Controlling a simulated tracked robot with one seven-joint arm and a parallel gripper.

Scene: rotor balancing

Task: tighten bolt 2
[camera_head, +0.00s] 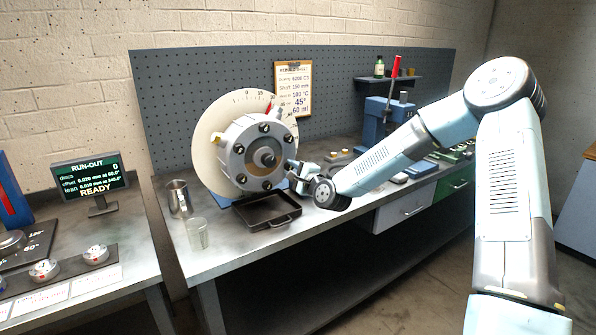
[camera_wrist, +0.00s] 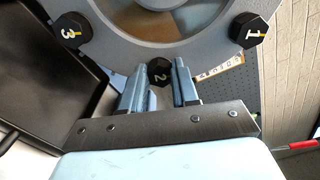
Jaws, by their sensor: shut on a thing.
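Bolt 2 (camera_wrist: 159,73) is a black hex head marked with a yellow 2, on the grey rotor flange (camera_wrist: 205,42). In the wrist view my gripper (camera_wrist: 161,84) has one finger on each side of it and is shut on it. Bolt 1 (camera_wrist: 249,31) is at the right and bolt 3 (camera_wrist: 70,29) at the left, both clear of the fingers. In the head view my gripper (camera_head: 296,172) is at the right edge of the rotor (camera_head: 240,160), where it hides bolt 2. Several other dark bolts show around the rotor face.
A dark tray (camera_head: 267,222) lies under the rotor, with a metal cup (camera_head: 179,198) and a clear glass (camera_head: 197,233) to its left. A pale dial disc (camera_head: 205,135) stands behind the rotor. The run-out screen (camera_head: 90,174) reads READY. A clipboard (camera_head: 293,88) hangs on the pegboard.

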